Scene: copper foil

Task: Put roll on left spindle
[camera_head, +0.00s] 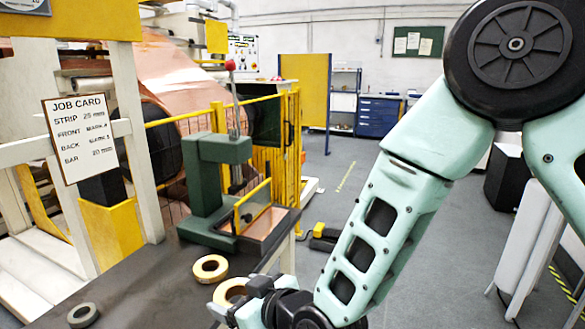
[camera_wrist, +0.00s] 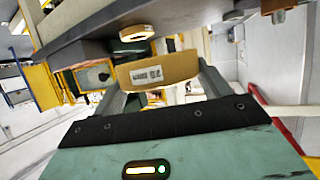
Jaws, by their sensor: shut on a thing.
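My gripper (camera_head: 247,296) is at the bottom of the head view, shut on a tan roll (camera_head: 228,290) at the bench's front right edge. The wrist view shows the same held roll (camera_wrist: 160,71) between the fingers, its printed label facing the camera; the label seems to read 20. A second tan roll (camera_head: 210,268) lies flat on the bench, just behind and left of the held one. It also shows in the wrist view (camera_wrist: 137,33). A grey-green roll (camera_head: 83,315) lies at the front left. I cannot make out a left spindle in either view.
The dark bench (camera_head: 150,288) is clear between the rolls. A green hand press (camera_head: 215,180) with a red-knobbed lever stands at its back. A job card (camera_head: 80,138) hangs on a white post at left. Yellow fencing (camera_head: 288,150) and copper foil (camera_head: 185,85) are behind.

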